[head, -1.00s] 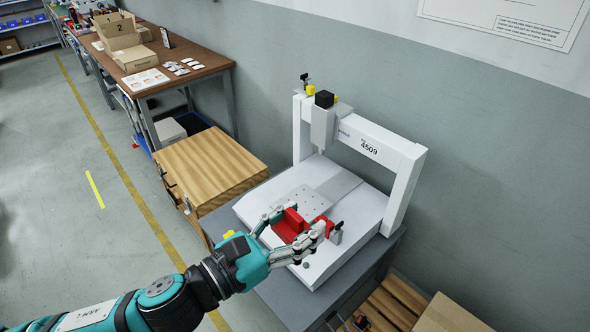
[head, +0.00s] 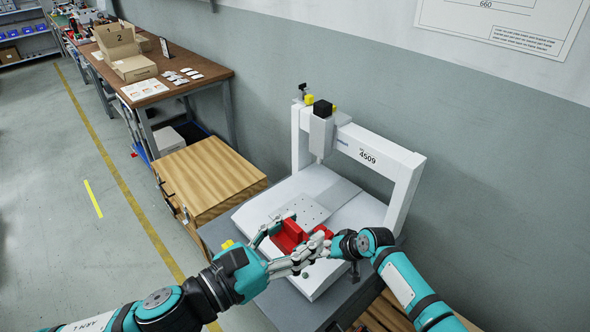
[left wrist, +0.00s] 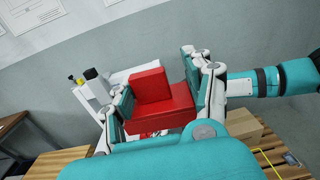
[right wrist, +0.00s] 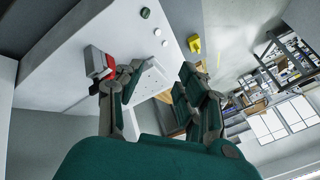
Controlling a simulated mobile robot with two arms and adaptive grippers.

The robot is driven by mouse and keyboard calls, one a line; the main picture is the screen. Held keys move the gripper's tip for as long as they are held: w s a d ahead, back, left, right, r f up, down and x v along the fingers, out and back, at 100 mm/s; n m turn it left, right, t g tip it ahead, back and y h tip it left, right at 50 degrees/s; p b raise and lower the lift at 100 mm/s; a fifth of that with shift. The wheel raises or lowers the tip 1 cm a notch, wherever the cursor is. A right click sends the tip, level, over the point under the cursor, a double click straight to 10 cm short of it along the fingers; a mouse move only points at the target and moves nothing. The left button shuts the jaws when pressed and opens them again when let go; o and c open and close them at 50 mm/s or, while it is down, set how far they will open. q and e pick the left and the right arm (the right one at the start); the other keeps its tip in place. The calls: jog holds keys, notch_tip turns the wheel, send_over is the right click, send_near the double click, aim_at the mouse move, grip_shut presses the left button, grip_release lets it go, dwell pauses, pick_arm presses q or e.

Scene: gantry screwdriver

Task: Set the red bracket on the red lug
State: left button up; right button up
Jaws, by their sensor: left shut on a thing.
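The red bracket (head: 290,236), a blocky piece with an upright part, is in my left gripper (head: 292,240) over the front of the white machine's bed. In the left wrist view the bracket (left wrist: 165,119) sits between the two finger sets of my left gripper (left wrist: 165,95), which is shut on it. My right gripper (right wrist: 160,78) is open and empty in its wrist view. In the head view its arm reaches in from the right, close beside the left fingers. A small red part by a grey block (right wrist: 97,62) shows in the right wrist view. I cannot tell the red lug apart from the bracket.
The white gantry machine (head: 405,190) stands on a grey stand by the wall, its arch behind the bracket. A wooden cabinet (head: 208,170) is at its left. A wooden pallet (head: 375,318) lies at the lower right. A brown workbench (head: 185,82) with boxes stands farther back.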

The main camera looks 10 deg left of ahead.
jog(key=w+a+r+n+g+y, duration=0.1)
jog(key=a+r, duration=0.2)
jog(key=r, duration=0.5)
jog(key=w+a+r+n, duration=0.1)
jog(key=a+r, duration=0.2)
jog(key=r, duration=0.4)
pick_arm(q)
jog(key=shift+s, duration=0.1)
pick_arm(e)
notch_tip(320, 180, up, 30)
jog(key=n+g+h, duration=0.3)
jog(key=n+h, duration=0.4)
send_over(295, 228)
notch_tip(295, 228, down, 12)
jog(key=shift+r, duration=0.1)
